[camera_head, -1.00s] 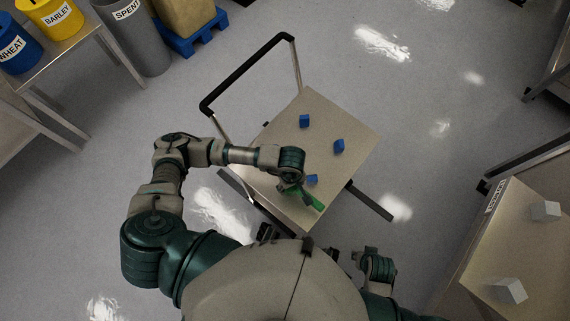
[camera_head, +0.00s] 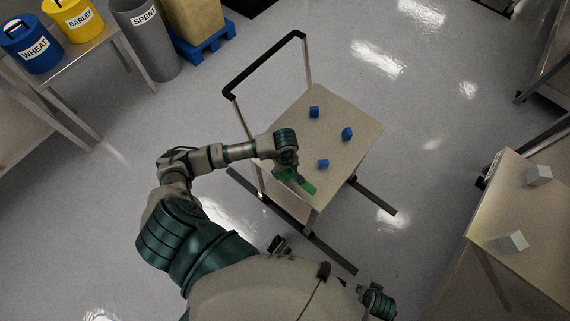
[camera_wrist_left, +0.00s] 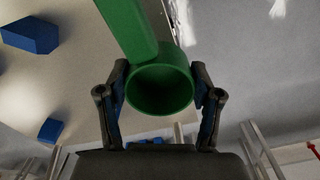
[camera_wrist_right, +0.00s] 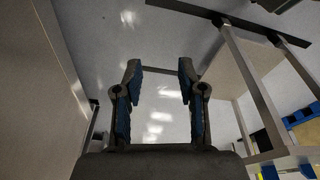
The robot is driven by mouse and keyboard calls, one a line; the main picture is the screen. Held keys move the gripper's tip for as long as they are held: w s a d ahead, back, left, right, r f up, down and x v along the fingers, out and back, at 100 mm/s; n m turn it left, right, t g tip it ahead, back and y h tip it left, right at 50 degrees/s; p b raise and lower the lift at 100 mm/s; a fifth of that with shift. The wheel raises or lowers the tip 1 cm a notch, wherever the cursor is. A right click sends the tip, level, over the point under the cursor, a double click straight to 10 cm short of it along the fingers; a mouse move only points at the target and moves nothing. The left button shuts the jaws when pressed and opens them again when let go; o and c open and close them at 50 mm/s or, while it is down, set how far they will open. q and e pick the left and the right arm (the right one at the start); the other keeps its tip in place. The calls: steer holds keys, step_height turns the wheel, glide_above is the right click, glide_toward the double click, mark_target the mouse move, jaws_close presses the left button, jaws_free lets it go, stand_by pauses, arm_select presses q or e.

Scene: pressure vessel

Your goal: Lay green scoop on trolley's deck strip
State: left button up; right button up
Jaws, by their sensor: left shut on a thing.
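My left gripper (camera_head: 284,172) is shut on the green scoop (camera_head: 304,185) at the trolley's near left edge. In the left wrist view the scoop (camera_wrist_left: 160,85) sits with its round cup between the two fingers and its handle pointing up the picture. The trolley (camera_head: 350,115) has a tan deck with a black push handle. I cannot tell whether the scoop touches the deck, and no separate strip can be made out. My right gripper (camera_wrist_right: 160,85) is open and empty in the right wrist view, away from the deck.
Several blue blocks lie on the deck, one (camera_head: 323,163) close to the scoop. A table (camera_head: 490,230) with white blocks (camera_head: 538,175) stands at right. Labelled bins, WHEAT (camera_head: 32,50), BARLEY (camera_head: 77,22) and SPENT (camera_head: 147,40), stand at upper left.

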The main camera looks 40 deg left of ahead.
arm_select(q)
steer(key=w+a, duration=0.2)
steer(key=shift+w+a+f, duration=0.1)
steer(key=shift+w+f, duration=0.05)
steer(key=shift+w, duration=0.15)
steer(key=shift+w+a, duration=0.15)
steer(key=shift+w, duration=0.1)
steer(key=shift+w+f, duration=0.1)
steer(key=shift+f, duration=0.1)
step_height(320, 180, down, 3)
steer(key=shift+f+b, duration=0.1)
steer(key=shift+b, duration=0.3)
steer(key=shift+a, duration=0.1)
arm_select(e)
steer(key=r, duration=0.2)
steer(key=shift+s+d+r, duration=0.25)
steer(key=shift+r, duration=0.05)
steer(key=shift+f, duration=0.1)
arm_select(q)
steer(key=o, duration=1.2)
steer(key=shift+o, duration=0.2)
arm_select(e)
steer(key=shift+w, duration=0.1)
steer(key=shift+w+r, duration=0.1)
steer(key=shift+r, duration=0.1)
